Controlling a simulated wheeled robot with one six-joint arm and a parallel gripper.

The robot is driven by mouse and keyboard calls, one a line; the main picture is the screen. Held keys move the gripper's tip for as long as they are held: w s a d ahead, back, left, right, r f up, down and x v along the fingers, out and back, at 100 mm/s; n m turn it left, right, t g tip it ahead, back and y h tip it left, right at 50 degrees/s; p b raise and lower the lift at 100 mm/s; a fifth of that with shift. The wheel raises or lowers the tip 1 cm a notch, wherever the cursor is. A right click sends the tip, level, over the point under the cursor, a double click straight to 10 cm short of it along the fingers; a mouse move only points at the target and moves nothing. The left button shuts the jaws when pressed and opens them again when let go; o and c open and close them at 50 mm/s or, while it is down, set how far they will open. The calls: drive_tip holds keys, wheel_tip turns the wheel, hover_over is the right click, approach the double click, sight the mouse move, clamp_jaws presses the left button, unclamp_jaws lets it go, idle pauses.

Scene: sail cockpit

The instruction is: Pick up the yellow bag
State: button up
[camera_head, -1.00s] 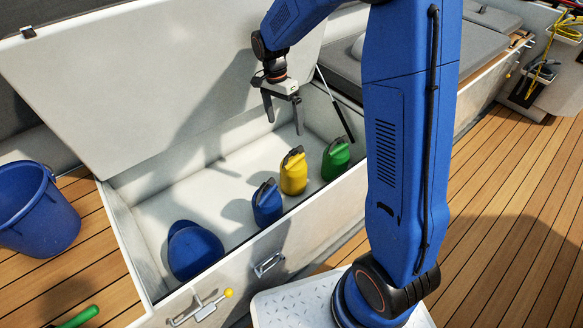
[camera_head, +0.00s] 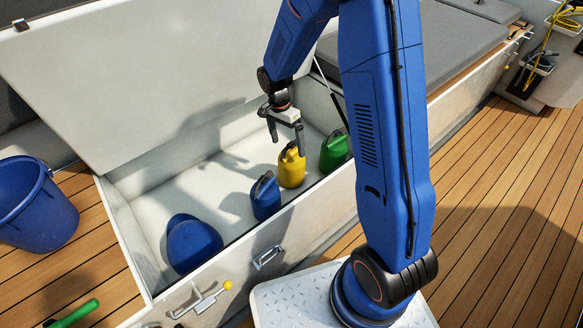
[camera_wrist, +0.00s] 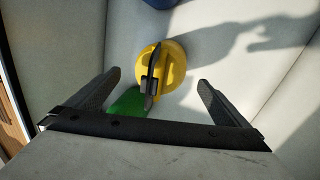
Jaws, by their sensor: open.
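The yellow bag (camera_head: 291,168) stands upright on the white floor of an open locker, between a blue bag (camera_head: 266,198) and a green bag (camera_head: 334,152). It has a dark top strip or handle. My gripper (camera_head: 287,148) is open and points down just above and around the top of the yellow bag. In the wrist view the yellow bag (camera_wrist: 173,66) lies ahead, between and beyond the two open fingers (camera_wrist: 158,80). The green bag (camera_wrist: 128,103) shows partly behind the gripper's body. I cannot tell whether the fingers touch the yellow bag.
The locker's front wall (camera_head: 240,280) rises on the near side, and its raised lid (camera_head: 150,80) leans behind. A rounded blue item (camera_head: 193,245) lies at the locker's left end. A blue bucket (camera_head: 35,208) stands on the deck at left.

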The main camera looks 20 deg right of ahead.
sight(289, 152)
drive_tip(key=f, duration=0.5)
drive_tip(key=shift+s+d, duration=0.25)
drive_tip(key=shift+s, duration=0.1)
drive_tip(key=shift+r, duration=0.1)
drive_tip(key=c, duration=2)
